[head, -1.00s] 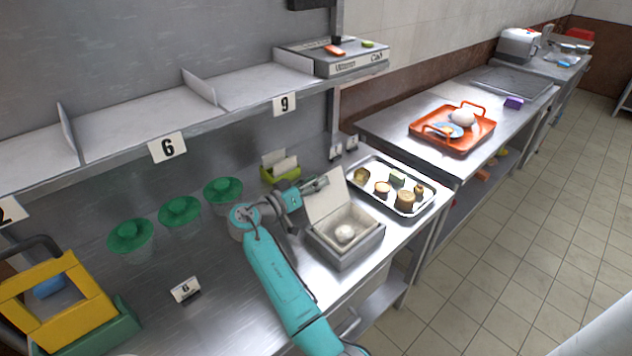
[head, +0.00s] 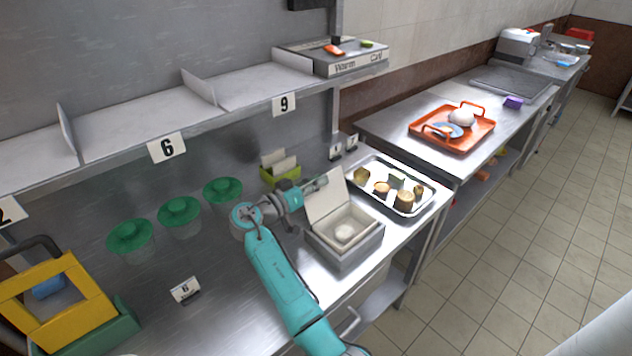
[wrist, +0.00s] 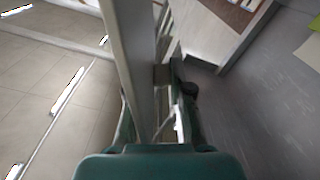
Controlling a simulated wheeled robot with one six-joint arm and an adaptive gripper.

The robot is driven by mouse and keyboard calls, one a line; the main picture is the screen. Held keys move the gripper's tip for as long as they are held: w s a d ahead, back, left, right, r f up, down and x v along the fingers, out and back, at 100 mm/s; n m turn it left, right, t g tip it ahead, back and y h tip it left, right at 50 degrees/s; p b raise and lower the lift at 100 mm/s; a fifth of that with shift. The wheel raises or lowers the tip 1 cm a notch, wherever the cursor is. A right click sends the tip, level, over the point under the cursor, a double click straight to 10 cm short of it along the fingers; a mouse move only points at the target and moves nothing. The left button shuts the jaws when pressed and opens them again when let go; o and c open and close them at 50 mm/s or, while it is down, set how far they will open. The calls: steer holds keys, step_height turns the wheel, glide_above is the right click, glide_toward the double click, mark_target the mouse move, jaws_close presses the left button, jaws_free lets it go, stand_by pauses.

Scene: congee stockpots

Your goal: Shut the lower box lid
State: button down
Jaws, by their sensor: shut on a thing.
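My gripper (head: 318,184) is at the lid's upper left edge, behind the box, and is shut on the lid. In the wrist view the lid shows as a long pale plate (wrist: 128,55) running down between the fingers of my gripper (wrist: 155,115). The exact contact is partly hidden by the plate and the gripper body.
A metal tray (head: 428,207) with several small items is right behind the box. A green holder (head: 281,172) with cards stands behind my gripper. Green-lidded containers (head: 180,212) line the back left. The shelf (head: 240,95) hangs above. An orange tray (head: 478,138) is on the farther counter.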

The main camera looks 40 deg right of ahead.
mark_target(326, 206)
steer(key=s+m, duration=0.1)
steer(key=s+r+m, duration=0.1)
steer(key=shift+s+m, duration=0.15)
steer(key=shift+m, duration=0.15)
steer(key=shift+s+d+r+m, duration=0.1)
steer(key=shift+s+m, duration=0.7)
steer(key=shift+m, duration=0.1)
steer(key=shift+s+d+f+m, duration=0.1)
steer(key=shift+s+f+m, duration=0.95)
steer(key=shift+s+m, duration=0.85)
steer(key=shift+s+f+m, duration=1.05)
steer(key=shift+s+m, duration=0.55)
steer(key=shift+m, duration=0.5)
steer(key=shift+s+d+f+m, duration=0.1)
steer(key=shift+s+f+m, duration=0.95)
steer(key=shift+s+m, duration=0.85)
steer(key=shift+w+f, duration=0.1)
steer(key=shift+w, duration=0.05)
